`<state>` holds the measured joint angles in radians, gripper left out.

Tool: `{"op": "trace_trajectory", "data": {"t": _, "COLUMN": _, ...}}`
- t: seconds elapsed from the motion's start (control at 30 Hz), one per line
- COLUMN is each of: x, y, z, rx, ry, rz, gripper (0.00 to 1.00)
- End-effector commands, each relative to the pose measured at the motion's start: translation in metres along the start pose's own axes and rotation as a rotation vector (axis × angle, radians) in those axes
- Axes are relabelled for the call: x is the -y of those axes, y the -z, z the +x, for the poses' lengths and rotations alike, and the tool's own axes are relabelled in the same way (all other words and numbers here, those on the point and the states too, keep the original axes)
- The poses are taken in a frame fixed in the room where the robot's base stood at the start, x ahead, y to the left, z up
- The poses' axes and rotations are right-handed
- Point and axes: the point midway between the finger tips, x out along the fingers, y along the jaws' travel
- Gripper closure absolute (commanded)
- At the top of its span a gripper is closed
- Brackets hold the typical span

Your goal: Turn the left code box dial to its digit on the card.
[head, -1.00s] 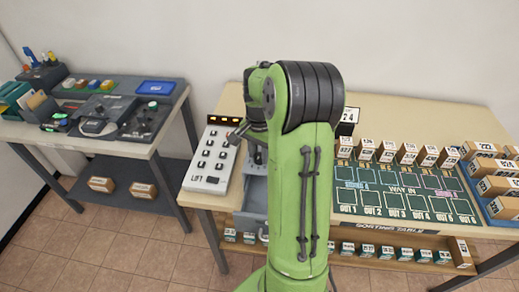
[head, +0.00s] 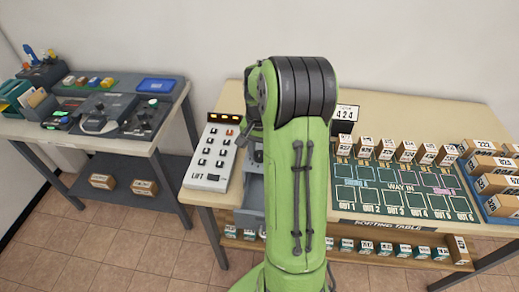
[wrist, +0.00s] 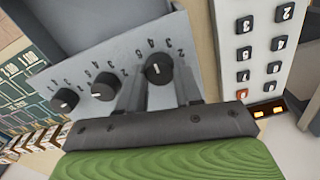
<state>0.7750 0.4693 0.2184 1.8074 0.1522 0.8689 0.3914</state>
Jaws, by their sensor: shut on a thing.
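The grey code box (wrist: 118,58) shows in the wrist view with three black dials in a row: one at the left (wrist: 64,99), one in the middle (wrist: 103,86) and one at the right (wrist: 158,69). The wrist view is turned round from the head view, so its right-hand dial is the left code box dial. My gripper (wrist: 158,82) has a finger on each side of that dial and is shut on it. A white mark shows on the dial; the digit it points to is unclear. My arm hides most of the code box there.
The white LIFT keypad (head: 213,158) stands left of the code box, close to my gripper. A grey-blue drawer (head: 251,197) sticks out at the table front. The sorting mat (head: 400,190) with several small boxes lies to the right.

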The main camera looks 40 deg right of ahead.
Motion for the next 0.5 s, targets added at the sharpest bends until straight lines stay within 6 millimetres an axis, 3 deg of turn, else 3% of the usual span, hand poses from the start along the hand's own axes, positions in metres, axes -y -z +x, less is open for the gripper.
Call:
{"op": "trace_trajectory", "data": {"t": 0.03, "x": 0.0003, "y": -0.0001, "z": 0.0, "rx": 0.0, "ry": 0.001, "rz": -0.001, "gripper": 0.61}}
{"op": "trace_trajectory", "data": {"t": 0.17, "x": 0.0002, "y": 0.0, "z": 0.0, "rx": 0.0, "ry": 0.0, "rz": 0.0, "gripper": 0.41}}
{"op": "trace_trajectory", "data": {"t": 0.5, "x": 0.0003, "y": 0.0005, "z": -0.0062, "rx": -0.002, "ry": 0.001, "rz": 0.001, "gripper": 0.4}}
